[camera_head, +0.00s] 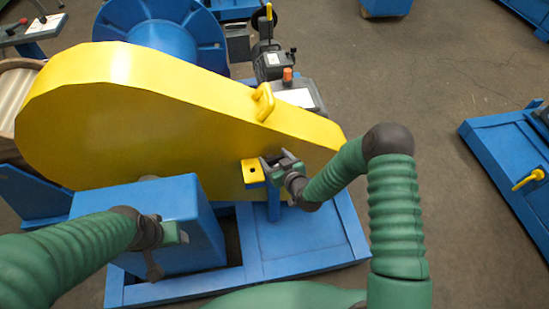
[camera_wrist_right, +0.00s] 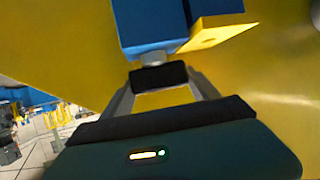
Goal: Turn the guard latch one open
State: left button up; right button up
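The yellow guard (camera_head: 150,115) is a large rounded cover over the drive. Near its lower right edge a yellow block with a dark hole (camera_head: 253,171) sits on a blue post (camera_head: 273,203); I cannot tell if this is guard latch one. My right gripper (camera_head: 272,172) is right beside this block. In the right wrist view its two grey fingers (camera_wrist_right: 160,88) reach to a small black piece (camera_wrist_right: 158,77) below a blue block (camera_wrist_right: 150,25); whether they press on it is unclear. My left gripper (camera_head: 153,264) is by the blue box, its fingers hard to make out.
A blue box (camera_head: 185,205) stands in front of the guard on the blue base frame (camera_head: 305,240). Open floor (camera_head: 425,75) lies to the right, before another blue frame (camera_head: 505,165).

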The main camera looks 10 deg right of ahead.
jog(key=c, duration=0.5)
jog(key=shift+a+r+m+h, duration=0.1)
jog(key=shift+a+m+h, duration=0.05)
jog(key=shift+m+h, duration=0.4)
jog(key=shift+m+t+h+p, duration=0.3)
jog(key=shift+m+h+p, duration=0.15)
jog(key=shift+m+h, duration=0.6)
jog(key=o, duration=1.1)
